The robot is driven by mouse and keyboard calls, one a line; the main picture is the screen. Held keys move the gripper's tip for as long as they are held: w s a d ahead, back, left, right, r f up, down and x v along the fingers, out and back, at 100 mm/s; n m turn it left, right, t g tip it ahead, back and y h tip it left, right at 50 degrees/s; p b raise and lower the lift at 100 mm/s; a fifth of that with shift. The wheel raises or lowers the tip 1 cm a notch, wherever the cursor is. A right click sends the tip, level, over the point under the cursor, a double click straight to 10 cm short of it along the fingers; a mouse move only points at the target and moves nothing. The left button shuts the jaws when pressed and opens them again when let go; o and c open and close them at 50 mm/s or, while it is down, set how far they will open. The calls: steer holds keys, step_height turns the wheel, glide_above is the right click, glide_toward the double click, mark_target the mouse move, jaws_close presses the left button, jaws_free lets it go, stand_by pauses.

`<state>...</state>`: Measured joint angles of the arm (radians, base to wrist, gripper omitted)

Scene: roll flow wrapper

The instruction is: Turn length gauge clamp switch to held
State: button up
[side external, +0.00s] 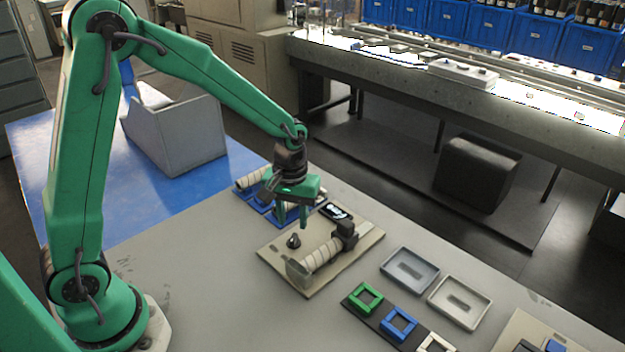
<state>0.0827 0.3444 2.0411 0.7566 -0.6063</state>
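A beige board (363,251) lies on the grey table and carries the length gauge. A row of pale round pieces (322,255) lies along it, between an end plate (298,272) at the near left and a dark clamp block (347,236) at the far right. A small dark rotary knob (293,241), which looks like the clamp switch, stands on the board's left part; its pointer direction is too small to read. My gripper (292,222) points down just above and behind the knob. Its two fingers are apart with nothing visible between them. Contact with the knob cannot be told.
A small black display (335,211) stands at the board's back edge. Blue trays (262,206) with more rolls lie behind my gripper. Two grey trays (398,285) (437,311) and a dark strip with coloured square frames (383,322) lie to the right. The table's front left is clear.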

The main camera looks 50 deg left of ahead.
mark_target(293, 237)
steer(key=shift+f, duration=2.5)
jaws_close()
